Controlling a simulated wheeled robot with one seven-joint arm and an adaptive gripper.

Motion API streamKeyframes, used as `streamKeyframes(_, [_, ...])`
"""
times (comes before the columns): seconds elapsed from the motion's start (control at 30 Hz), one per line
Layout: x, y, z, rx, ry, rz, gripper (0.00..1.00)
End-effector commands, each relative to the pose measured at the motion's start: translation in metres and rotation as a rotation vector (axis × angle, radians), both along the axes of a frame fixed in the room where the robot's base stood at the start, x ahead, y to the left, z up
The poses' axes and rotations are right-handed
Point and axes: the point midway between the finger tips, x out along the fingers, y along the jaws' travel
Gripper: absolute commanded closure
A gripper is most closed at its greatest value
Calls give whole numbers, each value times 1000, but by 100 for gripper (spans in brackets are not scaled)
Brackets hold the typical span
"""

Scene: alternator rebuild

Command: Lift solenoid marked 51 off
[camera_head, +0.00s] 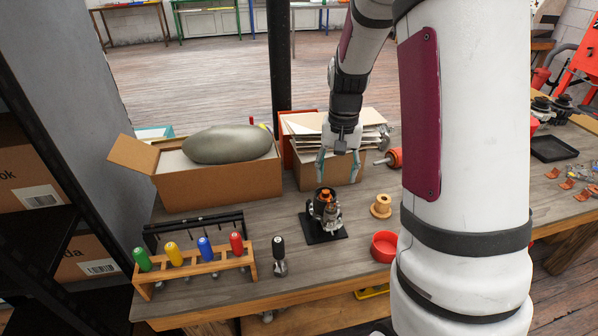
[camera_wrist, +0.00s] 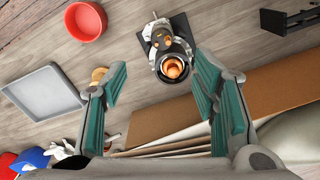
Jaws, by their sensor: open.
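A dark metal unit (camera_head: 325,212) with orange parts on top stands on a black square plate (camera_head: 312,234) on the bench. It also shows in the wrist view (camera_wrist: 169,50), where a round opening with an orange core faces the camera. I cannot read any number 51, and cannot tell the solenoid from the rest of the unit. My gripper (camera_head: 338,178) hangs above and behind the unit, fingers pointing down, open and empty. In the wrist view my gripper's teal fingers (camera_wrist: 160,82) are spread apart, with the unit lying beyond the gap between them, not touched.
A red bowl (camera_head: 384,246) and a wooden spool (camera_head: 381,206) lie right of the unit. A screwdriver rack (camera_head: 195,268) and an upright black-handled tool (camera_head: 279,257) stand left. Open cardboard boxes (camera_head: 222,185) fill the back. A grey tray (camera_wrist: 44,92) shows in the wrist view.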

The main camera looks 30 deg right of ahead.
Motion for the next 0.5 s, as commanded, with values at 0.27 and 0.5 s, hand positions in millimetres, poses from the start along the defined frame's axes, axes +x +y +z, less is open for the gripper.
streamKeyframes(0.27, [1,-8,-21,0,17,-22,46])
streamKeyframes(0.5, [0,-7,-60,1,20,-22,46])
